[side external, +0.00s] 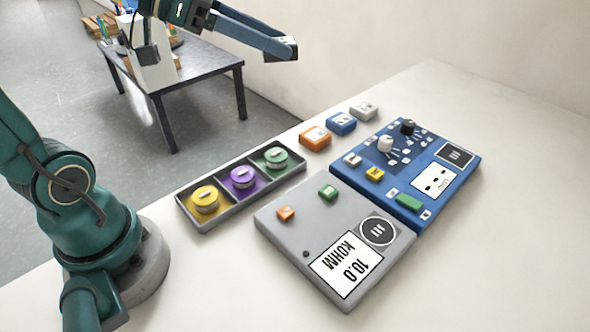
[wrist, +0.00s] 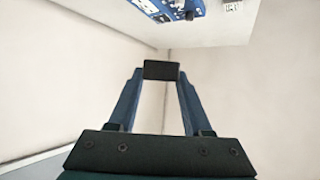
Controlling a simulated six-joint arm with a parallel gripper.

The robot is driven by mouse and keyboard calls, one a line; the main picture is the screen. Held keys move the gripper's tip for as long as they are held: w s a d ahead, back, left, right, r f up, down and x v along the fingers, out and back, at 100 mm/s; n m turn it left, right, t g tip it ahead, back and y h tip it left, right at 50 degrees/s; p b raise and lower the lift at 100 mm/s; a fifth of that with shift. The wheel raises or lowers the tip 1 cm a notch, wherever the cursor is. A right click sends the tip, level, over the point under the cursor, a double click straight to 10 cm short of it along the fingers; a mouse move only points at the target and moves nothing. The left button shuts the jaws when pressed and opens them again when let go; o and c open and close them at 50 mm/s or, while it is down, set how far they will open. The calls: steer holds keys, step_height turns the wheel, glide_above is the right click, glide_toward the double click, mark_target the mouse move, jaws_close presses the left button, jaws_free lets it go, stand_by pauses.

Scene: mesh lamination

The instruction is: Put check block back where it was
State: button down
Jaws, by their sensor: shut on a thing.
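My gripper (side external: 285,50) is high above the table, at the upper middle of the side view, with nothing under it near the fingertips. In the wrist view its two blue fingers lean in towards each other and are shut on a small dark block (wrist: 161,70). No label shows on this block, so I cannot read whether it is the check block. An orange block (side external: 315,138), a blue block (side external: 341,123) and a pale grey block (side external: 363,111) stand in a row along the table's back edge, each with a light label on top.
A grey meter (side external: 293,252) reading 10.0 KOHM lies in front of a blue panel (side external: 462,178) with knobs. A dark tray (side external: 222,215) holds yellow, purple and green round pieces. The right side of the white table (side external: 500,270) is bare. A dark side table (side external: 215,82) stands behind.

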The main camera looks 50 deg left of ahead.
steer(key=s+f+m+g+h, duration=0.6)
steer(key=s+f+m+g, duration=0.45)
steer(key=s+f, duration=0.3)
steer(key=shift+m, duration=0.35)
steer(key=s+d+f, duration=0.1)
steer(key=d+f, duration=0.1)
steer(key=d, duration=0.1)
steer(key=s+d+f, duration=0.1)
steer(key=d+f, duration=0.1)
steer(key=d, duration=0.2)
steer(key=s+d+f, duration=0.1)
steer(key=d+f, duration=0.2)
steer(key=shift+s+d, duration=0.4)
steer(key=shift+w+f, duration=0.1)
steer(key=shift+f, duration=1.8)
